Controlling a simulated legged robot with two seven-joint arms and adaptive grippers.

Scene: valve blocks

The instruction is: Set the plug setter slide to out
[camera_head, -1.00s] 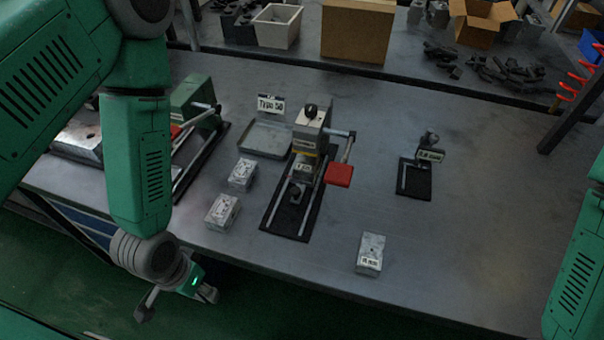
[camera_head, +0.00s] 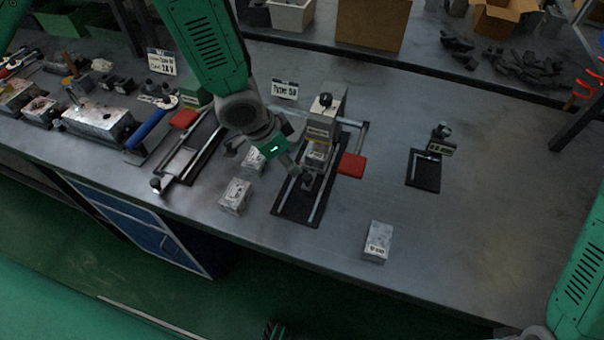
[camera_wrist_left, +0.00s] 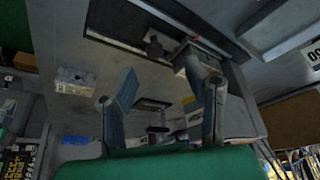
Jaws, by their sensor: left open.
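No label I can read names the plug setter. The nearest slide fixture is the centre one, a grey press (camera_head: 325,118) with a red pad (camera_head: 351,165) on a side arm. Its black base (camera_head: 290,208) carries two rails and a dark knob (camera_head: 307,181) near the front. My left gripper (camera_head: 298,172) is open and empty, just left of the rails and close to the knob; contact cannot be told. In the left wrist view its spread fingers (camera_wrist_left: 160,68) show below a dark knob (camera_wrist_left: 154,47).
Two metal blocks (camera_head: 235,195) (camera_head: 253,162) lie left of the base. Another block (camera_head: 377,241) lies front right. A second railed fixture (camera_head: 188,160) stands left, and a small black-based one (camera_head: 424,172) right.

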